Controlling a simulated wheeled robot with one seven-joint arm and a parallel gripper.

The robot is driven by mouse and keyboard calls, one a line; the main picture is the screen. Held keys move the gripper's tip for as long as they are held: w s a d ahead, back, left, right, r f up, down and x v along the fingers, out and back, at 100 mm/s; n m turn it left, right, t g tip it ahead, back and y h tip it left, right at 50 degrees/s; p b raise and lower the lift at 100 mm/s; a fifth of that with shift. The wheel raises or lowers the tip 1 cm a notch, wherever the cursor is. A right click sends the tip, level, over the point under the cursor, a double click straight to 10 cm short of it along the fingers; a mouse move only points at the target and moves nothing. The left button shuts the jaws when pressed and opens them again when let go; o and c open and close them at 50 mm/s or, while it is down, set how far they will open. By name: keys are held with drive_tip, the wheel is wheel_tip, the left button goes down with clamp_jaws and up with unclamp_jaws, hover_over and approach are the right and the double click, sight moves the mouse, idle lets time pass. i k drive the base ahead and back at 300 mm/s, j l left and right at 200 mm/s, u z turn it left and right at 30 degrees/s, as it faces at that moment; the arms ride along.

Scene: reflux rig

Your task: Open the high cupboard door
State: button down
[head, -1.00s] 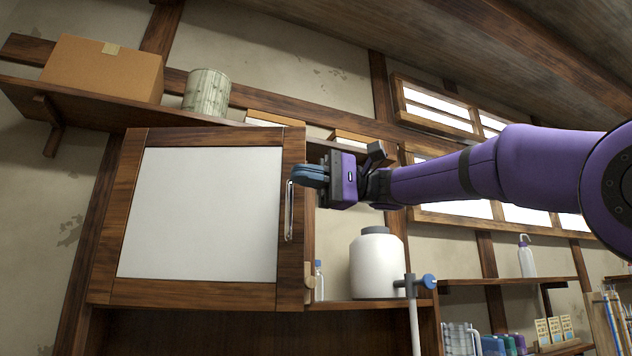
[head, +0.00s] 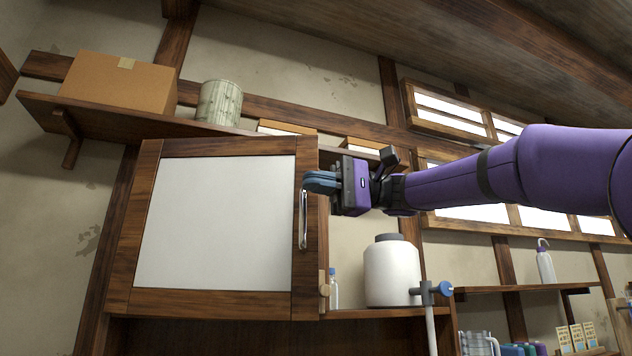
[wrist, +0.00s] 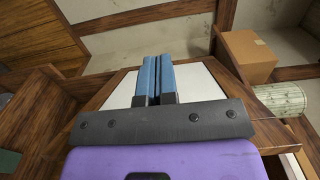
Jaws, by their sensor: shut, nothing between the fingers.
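The high cupboard door (head: 215,222) has a brown wooden frame around a pale panel. It fills the left middle of the head view and also shows behind the fingers in the wrist view (wrist: 118,92). A slim metal handle (head: 303,222) stands upright on its right frame piece. My gripper (head: 308,182) is shut and empty, with its blue fingers at the door's right edge by the handle's top end. The shut fingers also show in the wrist view (wrist: 155,62). I cannot tell whether they touch the door. The handle is not clear in the wrist view.
A white jar (head: 391,274) and a small bottle (head: 333,290) stand on the cupboard shelf right of the door. A stand with a blue knob (head: 445,289) is in front. A cardboard box (head: 118,84) and a patterned can (head: 219,103) sit on the shelf above.

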sight(236, 215)
drive_tip(key=i+l, duration=0.4)
drive_tip(key=i+l+u, duration=0.1)
drive_tip(key=i+l, duration=0.25)
drive_tip(key=l, duration=0.25)
